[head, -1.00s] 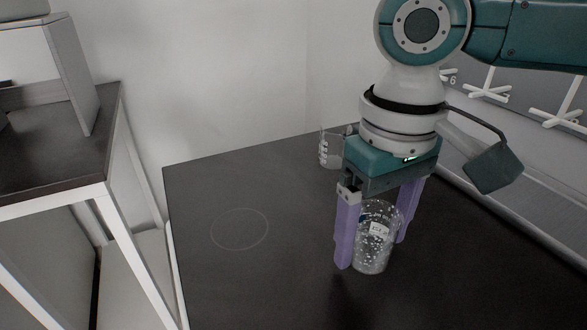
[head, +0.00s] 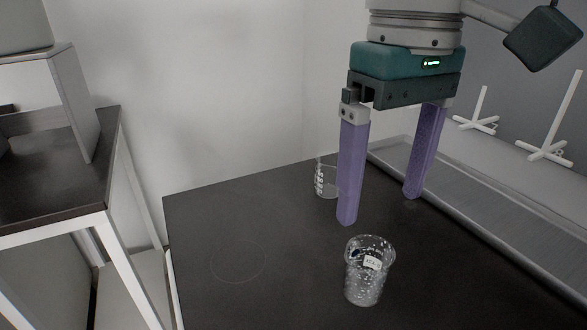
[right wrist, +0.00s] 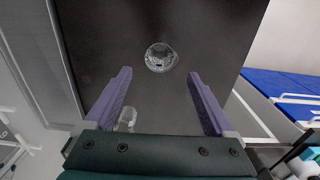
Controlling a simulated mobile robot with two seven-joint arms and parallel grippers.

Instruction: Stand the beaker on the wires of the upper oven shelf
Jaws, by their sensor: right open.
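A clear glass beaker with a small label and a speckled look (head: 369,278) stands upright on the dark worktop (head: 215,215). It also shows in the right wrist view (right wrist: 161,57), beyond the fingertips. A second clear beaker with white graduation marks (head: 326,180) stands farther back, partly behind a finger; a glass shape by the left finger in the right wrist view (right wrist: 127,118) appears to be it. My right gripper (head: 380,209), with purple fingers, is open and empty, above and behind the labelled beaker and apart from it. My left gripper and the oven shelf wires are not seen.
A faint circle (head: 238,262) marks a bare part of the worktop. A metal trough (head: 480,205) runs along the right, with white cross-shaped stands (head: 545,150) beyond. A separate dark table (head: 50,190) with a grey box-like unit (head: 70,95) stands left, across a gap.

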